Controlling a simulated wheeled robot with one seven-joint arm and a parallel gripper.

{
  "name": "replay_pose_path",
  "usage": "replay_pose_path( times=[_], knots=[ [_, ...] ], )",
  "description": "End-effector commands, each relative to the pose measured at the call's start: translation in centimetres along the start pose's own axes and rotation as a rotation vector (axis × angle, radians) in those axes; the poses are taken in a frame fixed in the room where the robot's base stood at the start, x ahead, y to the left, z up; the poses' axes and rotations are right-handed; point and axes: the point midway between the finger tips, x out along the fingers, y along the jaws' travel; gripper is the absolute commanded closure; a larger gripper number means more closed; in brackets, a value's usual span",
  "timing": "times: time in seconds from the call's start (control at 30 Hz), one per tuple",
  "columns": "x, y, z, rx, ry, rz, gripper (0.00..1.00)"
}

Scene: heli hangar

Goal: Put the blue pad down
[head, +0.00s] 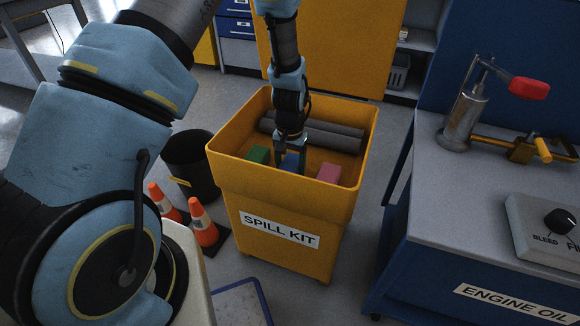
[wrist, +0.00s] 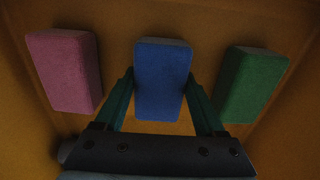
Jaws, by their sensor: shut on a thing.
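The blue pad (wrist: 162,78) is between the two fingers of my gripper (wrist: 161,92) in the wrist view. The fingers are shut on its sides. In the head view my gripper (head: 291,160) reaches down into the yellow spill kit bin (head: 230,171), and the blue pad (head: 291,162) shows at its tips. The pink pad (head: 329,173) is to its right and the green pad (head: 258,155) to its left in the head view. The blue pad stands apart from both. Its underside is hidden, so I cannot tell whether it touches the bin floor.
Grey rolls (head: 330,139) lie along the back of the bin. Orange cones (head: 202,222) and a black bucket (head: 190,160) stand left of it. A blue workbench (head: 425,215) with a pump (head: 466,115) is on the right.

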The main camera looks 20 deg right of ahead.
Motion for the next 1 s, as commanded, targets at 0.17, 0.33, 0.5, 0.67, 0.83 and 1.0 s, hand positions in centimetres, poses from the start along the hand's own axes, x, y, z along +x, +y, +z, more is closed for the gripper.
replay_pose_path(
  times=[0.17,0.33,0.5,0.67,0.83,1.0],
  knots=[
    [0.3,0.0,0.0,0.000,0.000,0.000,0.25],
    [0.2,0.0,0.0,0.000,0.000,0.000,0.06],
    [0.2,0.0,0.0,0.000,0.000,0.000,0.00],
    [0.0,0.0,0.0,0.000,0.000,0.000,0.00],
    [-1.9,0.0,-0.1,0.000,0.003,0.000,0.00],
    [-5.5,0.0,-0.1,0.000,0.005,0.000,0.00]
  ],
)
